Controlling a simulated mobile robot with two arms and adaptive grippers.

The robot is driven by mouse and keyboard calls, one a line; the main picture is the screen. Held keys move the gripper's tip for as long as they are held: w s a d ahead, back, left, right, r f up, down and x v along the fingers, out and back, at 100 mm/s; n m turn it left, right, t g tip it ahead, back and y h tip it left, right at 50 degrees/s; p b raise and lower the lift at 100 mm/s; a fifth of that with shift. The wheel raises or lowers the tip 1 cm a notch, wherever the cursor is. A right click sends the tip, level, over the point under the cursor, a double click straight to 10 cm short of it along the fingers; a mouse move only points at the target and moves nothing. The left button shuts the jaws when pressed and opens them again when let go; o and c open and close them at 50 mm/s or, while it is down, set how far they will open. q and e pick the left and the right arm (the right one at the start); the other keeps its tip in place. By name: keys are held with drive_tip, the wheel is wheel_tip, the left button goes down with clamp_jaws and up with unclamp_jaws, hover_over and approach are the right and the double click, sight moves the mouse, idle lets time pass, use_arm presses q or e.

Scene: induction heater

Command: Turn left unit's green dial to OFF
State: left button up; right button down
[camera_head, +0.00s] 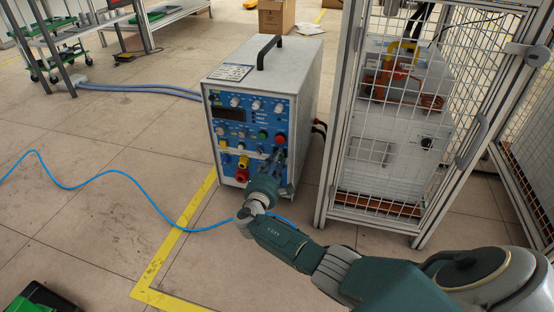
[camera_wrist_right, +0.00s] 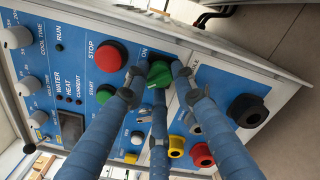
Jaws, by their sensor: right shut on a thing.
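The left unit (camera_head: 308,85) is a white box with a blue control panel and a black top handle. Its green dial (camera_wrist_right: 159,74) shows in the wrist view beside the printed "ON" label. The three blue fingers of my right gripper (camera_wrist_right: 158,80) are shut around this dial. In the head view my right gripper (camera_head: 275,160) is at the lower right of the panel and hides the dial. A red stop button (camera_wrist_right: 110,57) and a green start button (camera_wrist_right: 107,94) sit beside the fingers. The dial's exact pointing is partly hidden. My left gripper is not in view.
A caged machine (camera_head: 395,130) stands close to the right of the unit. A blue hose (camera_head: 115,172) runs across the floor. Yellow tape (camera_head: 180,235) marks the floor in front. Yellow and red sockets (camera_wrist_right: 201,155) and a black connector (camera_wrist_right: 248,110) are near the fingers.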

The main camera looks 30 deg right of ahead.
drive_tip(key=shift+w+a, duration=0.25)
drive_tip(key=shift+a, duration=0.05)
drive_tip(key=c, duration=1.4)
unclamp_jaws()
drive_tip(key=shift+a+f, duration=0.1)
drive_tip(key=shift+f, duration=0.05)
drive_tip(key=v, duration=1.2)
drive_tip(key=shift+s, duration=0.1)
